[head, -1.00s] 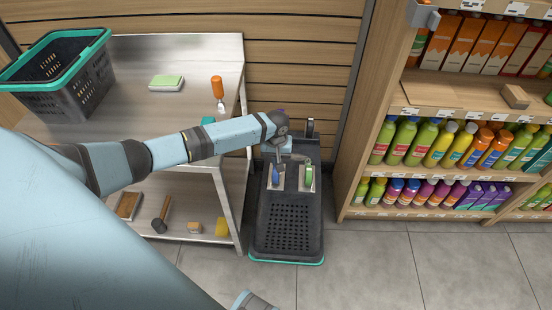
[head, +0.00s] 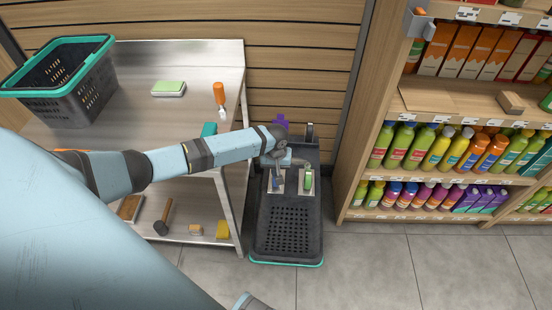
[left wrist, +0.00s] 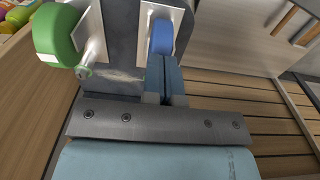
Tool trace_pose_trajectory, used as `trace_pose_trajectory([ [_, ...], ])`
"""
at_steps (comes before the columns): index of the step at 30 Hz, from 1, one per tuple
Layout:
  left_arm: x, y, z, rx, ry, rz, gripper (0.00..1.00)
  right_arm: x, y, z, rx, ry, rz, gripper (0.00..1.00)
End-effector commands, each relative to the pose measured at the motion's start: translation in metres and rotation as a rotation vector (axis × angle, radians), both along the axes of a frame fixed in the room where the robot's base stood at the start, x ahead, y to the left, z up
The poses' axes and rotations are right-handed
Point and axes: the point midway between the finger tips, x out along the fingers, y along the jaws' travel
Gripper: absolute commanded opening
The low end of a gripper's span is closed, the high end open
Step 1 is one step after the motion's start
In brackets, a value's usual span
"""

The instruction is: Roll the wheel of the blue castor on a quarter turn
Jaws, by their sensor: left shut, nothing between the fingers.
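The blue castor (head: 276,184) stands on a pale plate on the dark upturned basket-like stand. In the head view my gripper partly covers it. In the left wrist view its blue wheel (left wrist: 162,36) is just beyond my fingertips; I cannot tell whether they touch it. My left gripper (head: 277,168) is shut and empty, and its two fingers lie together in the left wrist view (left wrist: 166,62). The green castor (head: 308,181) stands to the right on its own plate; its wheel (left wrist: 58,34) is at the upper left in the left wrist view. My right gripper is not in view.
A steel bench (head: 205,60) with a lower shelf stands left of the stand (head: 288,250). It bears a grey basket (head: 75,95), a sponge (head: 168,88) and an orange-handled tool (head: 219,94). Stocked wooden shelves (head: 350,190) are on the right. The floor in front is clear.

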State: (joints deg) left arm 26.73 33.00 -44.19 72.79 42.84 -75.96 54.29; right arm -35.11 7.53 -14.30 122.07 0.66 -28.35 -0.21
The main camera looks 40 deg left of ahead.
Motion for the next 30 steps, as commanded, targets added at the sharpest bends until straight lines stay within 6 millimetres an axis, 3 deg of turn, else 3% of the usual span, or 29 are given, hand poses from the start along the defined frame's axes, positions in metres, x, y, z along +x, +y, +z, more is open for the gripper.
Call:
trace_pose_trajectory([
  [1,-0.008,-0.004,-0.008,-0.001,0.014,-0.002,0.0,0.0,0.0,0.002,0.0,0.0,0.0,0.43],
  [10,-0.021,-0.011,-0.015,-0.001,0.017,-0.003,0.0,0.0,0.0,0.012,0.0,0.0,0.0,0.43],
  [30,-0.025,-0.014,-0.013,0.0,0.007,-0.001,0.0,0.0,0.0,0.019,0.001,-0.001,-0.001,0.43],
])
